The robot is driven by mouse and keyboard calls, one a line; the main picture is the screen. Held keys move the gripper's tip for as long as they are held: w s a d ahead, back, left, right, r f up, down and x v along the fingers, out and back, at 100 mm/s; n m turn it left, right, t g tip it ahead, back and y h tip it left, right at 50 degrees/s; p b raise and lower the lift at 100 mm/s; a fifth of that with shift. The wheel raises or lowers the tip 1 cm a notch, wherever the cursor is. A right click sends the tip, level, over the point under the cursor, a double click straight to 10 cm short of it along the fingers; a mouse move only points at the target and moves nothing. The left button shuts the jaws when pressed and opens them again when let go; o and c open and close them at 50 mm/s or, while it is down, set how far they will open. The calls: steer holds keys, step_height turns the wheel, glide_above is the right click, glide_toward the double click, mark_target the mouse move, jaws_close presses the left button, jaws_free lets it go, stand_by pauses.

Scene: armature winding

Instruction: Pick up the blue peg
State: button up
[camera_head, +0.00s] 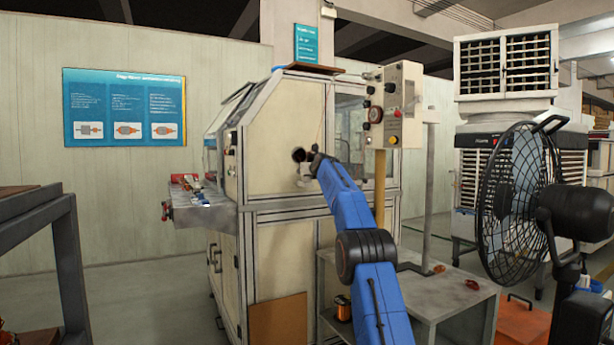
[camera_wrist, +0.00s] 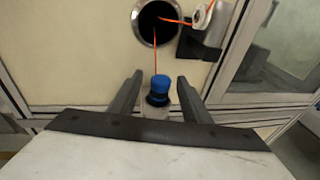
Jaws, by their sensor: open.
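The blue peg (camera_wrist: 160,82) shows in the wrist view as a small blue cap on a dark round base, just below a round hole in a cream panel. My gripper (camera_wrist: 158,84) is open, with one dark finger on each side of the peg. I cannot tell whether either finger touches it. In the head view my blue arm reaches up to the machine's cream panel (camera_head: 283,140), and the peg cannot be made out there.
A round port (camera_wrist: 157,22) with orange wire lies above the peg, beside a white spool (camera_wrist: 203,14) on a dark bracket. A control box (camera_head: 393,104) on a post and a metal table (camera_head: 455,292) stand right of my arm. A black fan (camera_head: 520,180) stands farther right.

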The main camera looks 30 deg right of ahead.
jaws_close()
steer(key=shift+r, duration=0.15)
steer(key=shift+r, duration=1.5)
steer(key=shift+s+r, duration=0.1)
steer(key=shift+s, duration=0.05)
steer(key=shift+s+r, duration=0.1)
steer(key=f+v, duration=0.2)
steer(key=v, duration=1.5)
steer(key=shift+s+f, duration=0.35)
steer(key=shift+f, duration=0.1)
steer(key=shift+a, duration=0.1)
